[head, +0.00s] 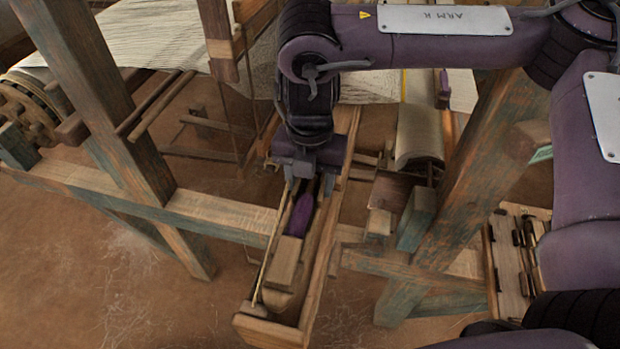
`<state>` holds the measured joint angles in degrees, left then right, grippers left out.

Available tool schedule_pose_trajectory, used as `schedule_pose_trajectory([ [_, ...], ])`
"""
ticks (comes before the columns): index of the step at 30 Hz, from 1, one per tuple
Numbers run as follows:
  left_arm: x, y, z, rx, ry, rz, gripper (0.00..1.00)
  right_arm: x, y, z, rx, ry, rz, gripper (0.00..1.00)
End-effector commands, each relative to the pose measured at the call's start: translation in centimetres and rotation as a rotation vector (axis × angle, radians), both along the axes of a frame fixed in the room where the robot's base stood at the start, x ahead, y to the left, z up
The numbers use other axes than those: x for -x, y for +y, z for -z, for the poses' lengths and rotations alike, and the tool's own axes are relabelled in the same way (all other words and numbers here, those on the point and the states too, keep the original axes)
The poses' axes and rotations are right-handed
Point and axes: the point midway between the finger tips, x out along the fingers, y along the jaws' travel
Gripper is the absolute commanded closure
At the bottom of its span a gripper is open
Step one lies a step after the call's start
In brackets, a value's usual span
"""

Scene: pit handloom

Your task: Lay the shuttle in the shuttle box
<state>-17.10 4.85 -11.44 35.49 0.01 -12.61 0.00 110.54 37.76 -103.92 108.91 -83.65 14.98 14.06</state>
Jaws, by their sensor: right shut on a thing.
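The shuttle box (322,285) is a long, narrow wooden trough running from the lower middle of the head view up behind my right gripper. My right gripper (309,183) points down over the trough, its fingers shut on the shuttle. The shuttle's purple part (301,216) shows just below the fingers, between the trough's side walls and roughly in line with them. The rest of the shuttle is hidden by the gripper. I cannot tell whether it touches the trough floor. My left gripper is not in view.
A pale wooden block (286,262) sits in the trough's near part. Loom posts stand left (105,110) and right (480,160) of the trough, with a crossbeam (215,212) at left. A wooden tray (493,262) with small dark pieces lies at right.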

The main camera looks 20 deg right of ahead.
Motion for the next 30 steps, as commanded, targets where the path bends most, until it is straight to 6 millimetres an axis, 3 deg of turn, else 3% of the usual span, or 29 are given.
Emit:
schedule_pose_trajectory([
  [9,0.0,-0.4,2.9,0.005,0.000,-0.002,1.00,0.0,0.0,2.6,0.000,-0.001,0.001,0.80],
  [21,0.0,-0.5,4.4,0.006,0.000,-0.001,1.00,0.0,0.0,5.5,-0.002,-0.001,0.001,0.80],
  [30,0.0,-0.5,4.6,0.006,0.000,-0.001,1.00,-0.1,0.0,6.1,-0.001,-0.002,0.001,0.80],
])
